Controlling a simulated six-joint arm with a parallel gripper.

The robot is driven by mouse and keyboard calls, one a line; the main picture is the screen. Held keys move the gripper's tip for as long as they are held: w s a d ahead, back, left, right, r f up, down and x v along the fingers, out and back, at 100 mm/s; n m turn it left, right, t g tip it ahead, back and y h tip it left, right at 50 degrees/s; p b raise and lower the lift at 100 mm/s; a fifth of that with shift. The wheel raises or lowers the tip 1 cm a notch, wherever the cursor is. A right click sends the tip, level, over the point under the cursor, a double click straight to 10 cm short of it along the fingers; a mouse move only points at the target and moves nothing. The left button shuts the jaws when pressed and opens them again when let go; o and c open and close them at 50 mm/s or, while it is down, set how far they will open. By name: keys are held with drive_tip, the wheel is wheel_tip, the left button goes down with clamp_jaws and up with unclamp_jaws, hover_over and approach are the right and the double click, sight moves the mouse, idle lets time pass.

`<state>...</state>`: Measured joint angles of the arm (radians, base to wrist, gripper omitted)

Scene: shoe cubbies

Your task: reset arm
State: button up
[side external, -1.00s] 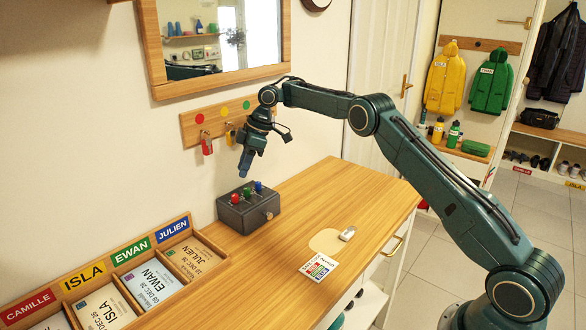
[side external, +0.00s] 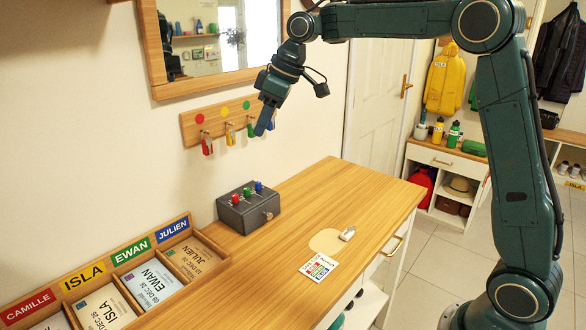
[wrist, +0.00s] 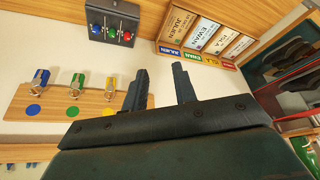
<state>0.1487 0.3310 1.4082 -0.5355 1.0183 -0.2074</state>
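My gripper (side external: 265,122) hangs in the air with its fingers pointing down, above the wooden counter (side external: 330,200) and in front of the hook board on the wall. In the wrist view its two dark fingers (wrist: 159,80) stand apart with nothing between them, so it is open and empty. My arm is raised and bent, with its upper link upright at the right of the side view.
A grey box (side external: 248,208) with red, green and blue knobs stands on the counter below. The hook board (side external: 215,120) holds several coloured tags. A card tray (side external: 190,262) lies at lower left. A white card (side external: 319,266) and small tag (side external: 348,233) lie on the counter.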

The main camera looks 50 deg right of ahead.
drive_tip(key=s+a+r+m, duration=0.1)
drive_tip(key=s+r+m, duration=0.15)
drive_tip(key=s, duration=0.55)
drive_tip(key=s+d+f+m+h, duration=0.1)
drive_tip(key=s+f+m, duration=0.1)
drive_tip(key=s, duration=1.1)
drive_tip(key=s+f+m+t+h, duration=0.1)
drive_tip(key=s+f, duration=0.4)
drive_tip(key=s, duration=0.8)
drive_tip(key=shift+d+f+m+t+h, duration=0.15)
drive_tip(key=shift+d+m+t+h, duration=0.2)
drive_tip(key=shift+m, duration=0.2)
drive_tip(key=shift+o, duration=0.2)
